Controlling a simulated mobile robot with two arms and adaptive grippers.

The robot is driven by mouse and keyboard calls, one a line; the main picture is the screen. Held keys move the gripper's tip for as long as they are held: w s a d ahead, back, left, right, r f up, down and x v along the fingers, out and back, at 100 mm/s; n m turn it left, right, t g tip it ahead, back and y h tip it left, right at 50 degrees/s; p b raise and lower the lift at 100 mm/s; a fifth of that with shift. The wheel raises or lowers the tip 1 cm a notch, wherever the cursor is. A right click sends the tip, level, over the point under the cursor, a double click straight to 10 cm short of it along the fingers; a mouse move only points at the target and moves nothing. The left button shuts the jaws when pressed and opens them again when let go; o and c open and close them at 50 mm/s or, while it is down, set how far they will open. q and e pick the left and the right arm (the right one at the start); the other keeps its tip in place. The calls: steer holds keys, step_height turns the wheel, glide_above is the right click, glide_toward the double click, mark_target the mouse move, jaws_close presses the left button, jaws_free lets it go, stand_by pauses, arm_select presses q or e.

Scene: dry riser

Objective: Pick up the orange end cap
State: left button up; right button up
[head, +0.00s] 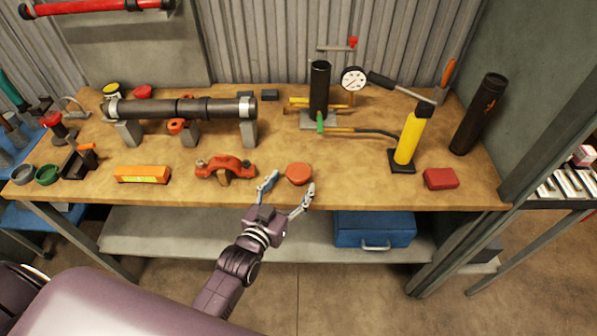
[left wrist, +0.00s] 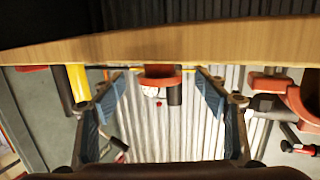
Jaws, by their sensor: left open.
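The orange end cap (head: 299,173) is a round, red-orange disc lying on the wooden bench near its front edge. My left gripper (head: 288,189) is open and empty at the front edge of the bench, with its two fingers spread just in front of the cap. In the left wrist view, which looks upside down, the cap (left wrist: 162,76) shows in the gap between the open fingers (left wrist: 160,88). I see no finger closed on it. My right gripper is not in view.
On the wooden bench (head: 330,195), an orange-red tool (head: 226,168) lies left of the cap and a red box (head: 440,179) to the right. A blue toolbox (head: 374,230) sits on the lower shelf. Bench right of the cap is clear.

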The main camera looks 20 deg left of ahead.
mark_target(298, 174)
arm_select(q)
steer(key=w, duration=0.3)
steer(key=w+f+p, duration=0.1)
steer(key=shift+w+d, duration=0.3)
steer(key=shift+w, duration=0.05)
steer(key=shift+r, duration=0.15)
steer(key=c, duration=1.4)
